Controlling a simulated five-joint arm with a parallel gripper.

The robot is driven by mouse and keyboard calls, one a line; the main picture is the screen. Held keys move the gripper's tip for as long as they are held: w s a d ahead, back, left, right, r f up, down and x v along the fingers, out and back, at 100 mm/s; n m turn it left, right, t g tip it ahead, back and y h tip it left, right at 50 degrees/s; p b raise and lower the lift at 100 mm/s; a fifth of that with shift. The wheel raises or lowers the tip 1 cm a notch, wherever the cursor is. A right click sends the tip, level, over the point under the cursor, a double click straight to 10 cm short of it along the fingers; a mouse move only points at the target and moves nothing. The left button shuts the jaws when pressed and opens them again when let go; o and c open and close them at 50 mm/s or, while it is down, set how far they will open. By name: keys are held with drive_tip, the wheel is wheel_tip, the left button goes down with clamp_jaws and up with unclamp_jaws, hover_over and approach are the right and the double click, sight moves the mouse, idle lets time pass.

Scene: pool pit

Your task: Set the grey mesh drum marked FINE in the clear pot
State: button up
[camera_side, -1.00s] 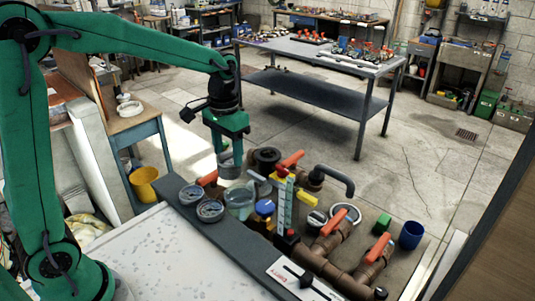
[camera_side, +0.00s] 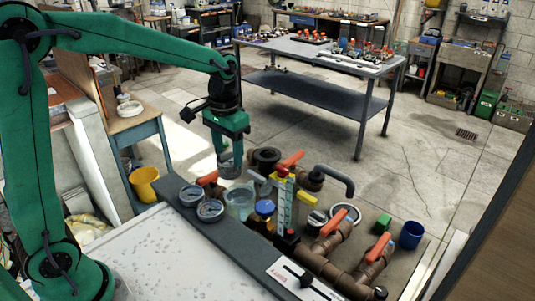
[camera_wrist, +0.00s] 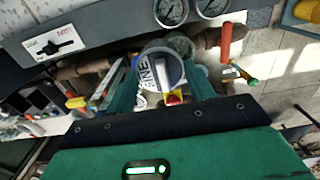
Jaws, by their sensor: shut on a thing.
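The grey mesh drum (camera_wrist: 162,72) shows the letters "INE" in the wrist view, with the rest of its mark hidden. It is between the fingers of my gripper (camera_side: 231,157), which is shut on it. In the side view the drum (camera_side: 230,166) hangs below my green gripper, just above and slightly left of the clear pot's mouth. The clear pot (camera_side: 239,203) stands on the pipework bench, pale and greenish. In the wrist view the pot (camera_wrist: 180,44) is partly hidden behind the drum. Whether drum and pot touch I cannot tell.
Two round gauges (camera_side: 200,201) stand on the dark panel left of the pot. A yellow-topped sight column (camera_side: 284,195), a blue-capped jar (camera_side: 265,210) and brown pipes with orange handles (camera_side: 333,222) crowd the right. A blue cup (camera_side: 411,235) stands farther right.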

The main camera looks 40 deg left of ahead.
drive_tip(key=shift+w+d+f, duration=0.15)
drive_tip(key=shift+w+d, duration=0.1)
drive_tip(key=shift+w, duration=0.25)
drive_tip(key=w+d+f, duration=0.7)
drive_tip(key=w+d, duration=0.1)
drive_tip(key=w, duration=0.4)
drive_tip(key=shift+s+f, duration=0.2)
drive_tip(key=shift+f, duration=8.55)
drive_tip(key=shift+f, duration=0.1)
drive_tip(key=o, duration=1)
drive_tip(key=shift+c, duration=0.2)
wheel_tip(320, 180, up, 12)
